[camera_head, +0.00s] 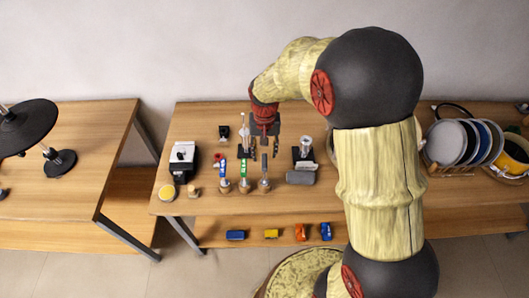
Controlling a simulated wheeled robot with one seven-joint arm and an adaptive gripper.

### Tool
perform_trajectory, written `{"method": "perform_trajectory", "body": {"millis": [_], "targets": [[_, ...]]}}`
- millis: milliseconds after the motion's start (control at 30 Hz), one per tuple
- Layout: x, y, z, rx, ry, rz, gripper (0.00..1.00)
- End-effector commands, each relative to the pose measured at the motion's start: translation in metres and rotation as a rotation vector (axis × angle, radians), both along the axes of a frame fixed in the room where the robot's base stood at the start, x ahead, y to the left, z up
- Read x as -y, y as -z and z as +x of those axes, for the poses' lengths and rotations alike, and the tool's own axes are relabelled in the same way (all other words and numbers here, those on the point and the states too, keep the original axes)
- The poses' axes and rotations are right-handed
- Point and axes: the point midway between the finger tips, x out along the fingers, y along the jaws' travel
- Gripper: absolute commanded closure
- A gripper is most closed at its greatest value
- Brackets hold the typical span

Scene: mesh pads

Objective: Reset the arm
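My arm (380,170) rises from the lower right of the head view and bends over the middle table (215,118). My gripper (265,148) hangs at its end, pointing down, below a red wrist section. Its two dark fingers appear spread apart, with nothing visible between them. It is over the table, just behind a row of small upright tools in round bases: a blue one (225,169), a green one (243,169) and a grey one (264,167). The gap between gripper and tools is hard to judge. My arm hides part of the table's right side.
A white-and-black device (182,156) and a yellow round item (167,192) are at the table's left. A grey block (300,177) lies right of the tools. Several toy cars sit on the lower shelf (215,240). Racked plates (447,143) stand right. A gap separates the left table (85,125).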

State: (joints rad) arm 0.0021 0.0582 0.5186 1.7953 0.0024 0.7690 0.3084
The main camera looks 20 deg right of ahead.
Motion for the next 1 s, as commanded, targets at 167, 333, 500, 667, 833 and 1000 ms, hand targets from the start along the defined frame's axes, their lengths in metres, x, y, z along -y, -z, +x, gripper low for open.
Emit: {"method": "perform_trajectory", "body": {"millis": [167, 333, 500, 667, 833, 1000], "targets": [[0.0, 0.0, 0.0, 0.0, 0.0, 0.0, 0.62], [0.0, 0.0, 0.0, 0.0, -0.008, 0.0, 0.62], [0.0, 0.009, -0.025, -0.055, -0.081, 0.002, 0.62], [0.0, -0.017, -0.067, -0.064, -0.163, 0.005, 0.62], [0.0, -0.049, -0.101, -0.012, -0.223, 0.001, 0.62], [0.0, -0.082, -0.141, 0.082, -0.274, -0.013, 0.62]]}}
